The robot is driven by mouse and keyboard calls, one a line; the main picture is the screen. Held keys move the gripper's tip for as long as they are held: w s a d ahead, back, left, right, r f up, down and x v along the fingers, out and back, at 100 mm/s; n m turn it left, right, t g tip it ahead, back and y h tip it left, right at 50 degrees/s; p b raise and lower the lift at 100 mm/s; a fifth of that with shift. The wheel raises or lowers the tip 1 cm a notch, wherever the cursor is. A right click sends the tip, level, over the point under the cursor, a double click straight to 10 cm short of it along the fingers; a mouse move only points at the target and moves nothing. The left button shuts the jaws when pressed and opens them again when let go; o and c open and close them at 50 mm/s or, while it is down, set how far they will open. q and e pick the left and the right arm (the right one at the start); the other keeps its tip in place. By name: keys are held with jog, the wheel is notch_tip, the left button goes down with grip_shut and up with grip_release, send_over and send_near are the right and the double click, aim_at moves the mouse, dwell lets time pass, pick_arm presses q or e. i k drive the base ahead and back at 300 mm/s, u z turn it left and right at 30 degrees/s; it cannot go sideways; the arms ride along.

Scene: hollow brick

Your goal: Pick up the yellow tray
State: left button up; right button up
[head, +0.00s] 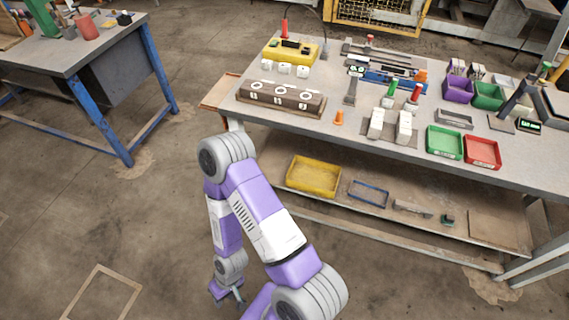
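A yellow tray (313,176) with a shallow rim sits on the lower shelf of the workbench, near the shelf's left part, and looks empty. A second yellow tray (290,50) lies on the bench top at the back left and holds small dark parts. My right gripper (228,294) hangs low over the floor, at the end of my purple and white arm, left of and in front of the bench. It is well apart from both trays. It is small here, and I cannot tell whether its fingers are open. My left gripper is not in view.
The bench top (300,122) overhangs the lower shelf. A blue-rimmed tray (368,193) stands right of the shelf's yellow tray. A brown block with white rings (282,96) sits above. A blue-legged table (95,60) stands at left. The floor between is mostly clear.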

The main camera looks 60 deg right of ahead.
aim_at(312, 176)
jog(key=z, duration=0.55)
jog(key=i, duration=1.7)
jog(key=z, duration=1.7)
jog(key=i, duration=0.6)
jog(key=z, duration=0.4)
